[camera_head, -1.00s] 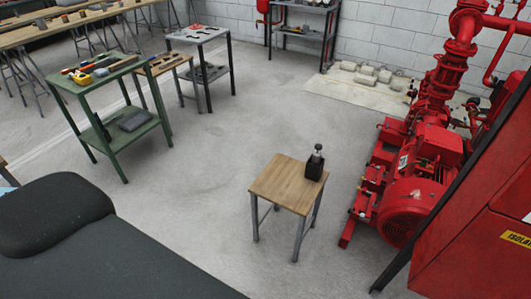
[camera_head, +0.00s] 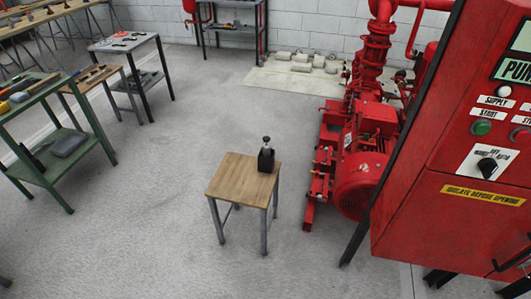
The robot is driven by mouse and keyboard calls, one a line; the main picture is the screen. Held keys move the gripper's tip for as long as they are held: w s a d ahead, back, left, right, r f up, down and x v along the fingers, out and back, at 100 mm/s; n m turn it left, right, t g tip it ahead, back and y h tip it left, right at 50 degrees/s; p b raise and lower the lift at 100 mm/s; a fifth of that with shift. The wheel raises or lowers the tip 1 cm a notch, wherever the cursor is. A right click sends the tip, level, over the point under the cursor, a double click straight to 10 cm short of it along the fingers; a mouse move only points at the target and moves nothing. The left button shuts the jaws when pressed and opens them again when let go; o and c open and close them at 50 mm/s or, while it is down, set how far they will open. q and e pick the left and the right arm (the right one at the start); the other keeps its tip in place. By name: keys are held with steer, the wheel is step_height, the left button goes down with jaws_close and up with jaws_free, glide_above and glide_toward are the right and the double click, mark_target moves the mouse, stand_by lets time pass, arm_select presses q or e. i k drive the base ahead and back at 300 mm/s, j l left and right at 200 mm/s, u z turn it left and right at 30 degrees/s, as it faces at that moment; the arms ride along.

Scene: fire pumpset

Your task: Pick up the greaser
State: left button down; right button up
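A small black bottle-like object with a metal top, which looks like the greaser (camera_head: 266,159), stands upright on a small stool-like table (camera_head: 230,178). The table has a wooden top and grey metal legs. The greaser is near the back right edge of the tabletop. Nothing is touching it apart from the table. Neither of my grippers shows in the head view.
A red control cabinet (camera_head: 440,185) stands close on the right, beside the red pump and motor (camera_head: 362,185). A green tool bench (camera_head: 40,175) and a grey table (camera_head: 125,42) stand at the left. The concrete floor (camera_head: 150,215) around the small table is clear on the left and front.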

mark_target(267, 149)
steer(key=i+j+z, duration=0.35)
steer(key=i, duration=0.15)
steer(key=i+j+z, duration=0.7)
steer(key=j, duration=0.3)
steer(key=i, duration=0.05)
